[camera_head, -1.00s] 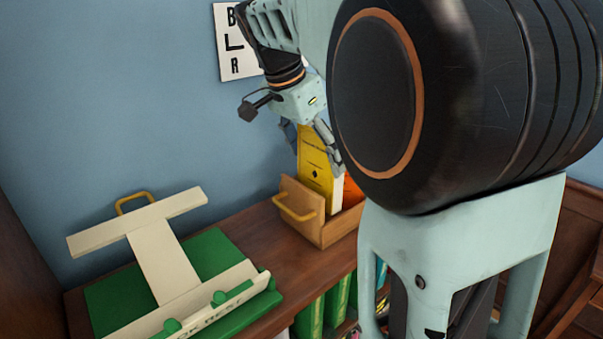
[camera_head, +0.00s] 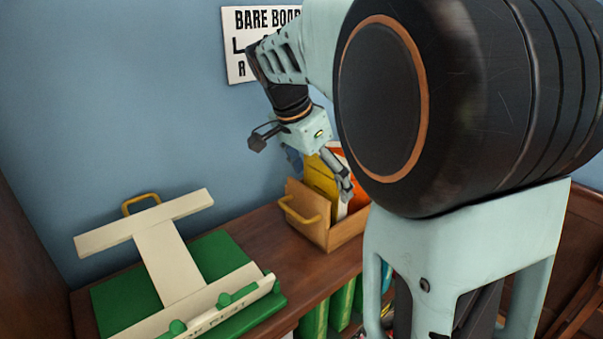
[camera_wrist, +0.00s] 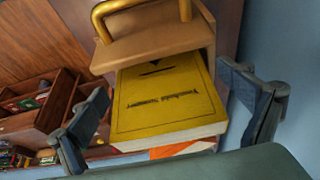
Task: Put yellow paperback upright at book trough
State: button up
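The yellow paperback (camera_head: 320,179) stands in the wooden book trough (camera_head: 322,235), leaning slightly, its lower part hidden by the trough's end panel. In the wrist view, the yellow paperback (camera_wrist: 165,98) shows its cover with dark lettering and its pale page edge. The trough's end panel (camera_wrist: 155,48) and yellow handle lie beyond it. My gripper (camera_head: 322,180) is over the trough; in the wrist view my gripper (camera_wrist: 165,85) has its fingers spread on either side of the book, with visible gaps. It looks open.
An orange book (camera_head: 352,182) stands behind the yellow one in the trough. A cream and green book rest (camera_head: 165,262) occupies the shelf top at left. Green books (camera_head: 340,300) stand below. A sign (camera_head: 240,65) hangs on the blue wall.

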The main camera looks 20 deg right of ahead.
jog(key=shift+r, duration=0.15)
jog(key=v, duration=1.1)
jog(key=shift+a+r+b, duration=0.2)
jog(key=shift+r+b, duration=0.1)
jog(key=shift+r, duration=0.1)
jog(key=shift+s, duration=0.1)
